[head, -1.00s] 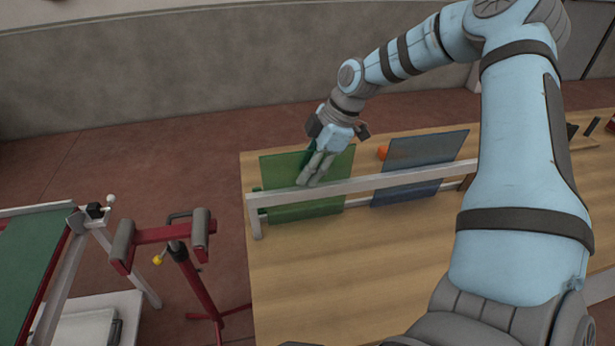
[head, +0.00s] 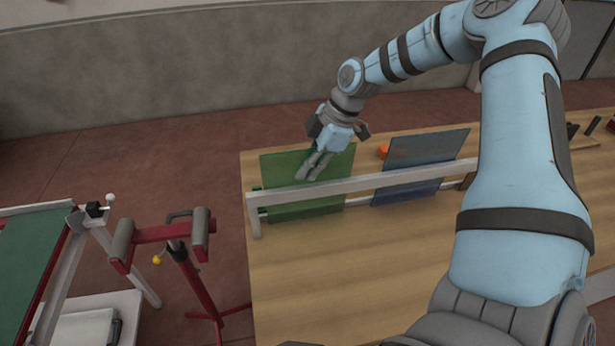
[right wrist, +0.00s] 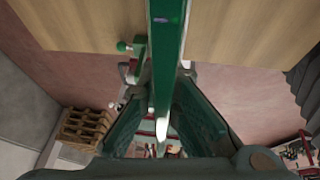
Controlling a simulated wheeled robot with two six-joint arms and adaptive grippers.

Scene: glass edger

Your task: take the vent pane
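A green glass pane (head: 285,172) leans upright in a white rack (head: 400,178) on the wooden table. A blue-grey pane (head: 425,150) stands to its right in the same rack. No label shows which is the vent pane. My right gripper (head: 310,177) is at the green pane, above the rack's front rail. In the right wrist view the green pane's edge (right wrist: 165,60) runs between the two fingers, which close in on it from both sides and look shut on it. The pane is still in the rack. My left gripper is not in view.
The wooden table (head: 310,290) has free room in front of the rack. An orange object (head: 383,151) lies behind the panes. A red roller stand (head: 185,255) and a green-topped frame (head: 30,250) stand at the left. A pallet (right wrist: 85,128) shows in the right wrist view.

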